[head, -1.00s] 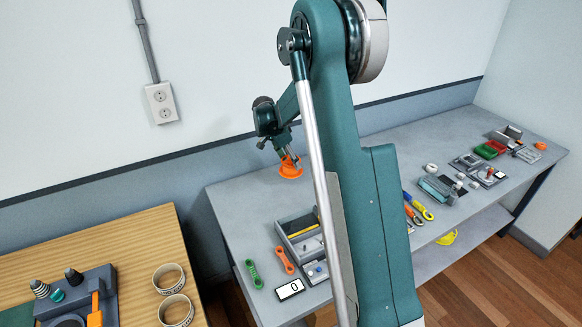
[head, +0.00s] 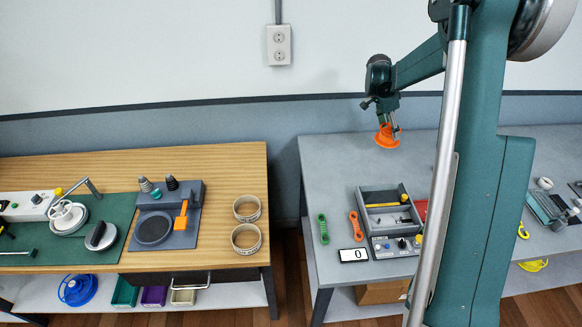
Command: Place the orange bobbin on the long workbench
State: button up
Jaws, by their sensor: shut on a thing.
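My gripper (head: 391,124) is shut on the orange bobbin (head: 386,138). The bobbin hangs over the back left part of a grey bench (head: 335,165), near the wall. I cannot tell how much gap, if any, there is between bobbin and bench top. A wood-topped bench (head: 225,175) stands to the left, across a narrow gap. Both benches run out of the picture, so I cannot tell from this view which is longer. My arm hides part of the grey bench.
On the grey bench are a grey tray (head: 366,212), green (head: 323,229) and orange (head: 356,226) tools and a counter display (head: 353,255). The wood bench holds a green mat (head: 105,212), a grey fixture (head: 187,229) and two rings (head: 246,208). The grey bench's back left is clear.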

jog(key=a+n+t, duration=0.1)
jog(key=a+n, duration=0.3)
jog(key=a, duration=3.2)
jog(key=s+a+n, duration=0.1)
jog(key=s+a, duration=0.3)
jog(key=a, duration=0.7)
jog(key=s+a+n+t+y, duration=0.1)
jog(key=s+a, duration=0.4)
jog(key=a, duration=0.6)
jog(key=s+a+n, duration=0.2)
jog(key=s+a, duration=0.3)
jog(key=a, duration=0.6)
jog(key=shift+a+r+t, duration=0.15)
jog(key=shift+a+t, duration=0.1)
jog(key=shift+t, duration=0.15)
notch_tip(320, 180, down, 6)
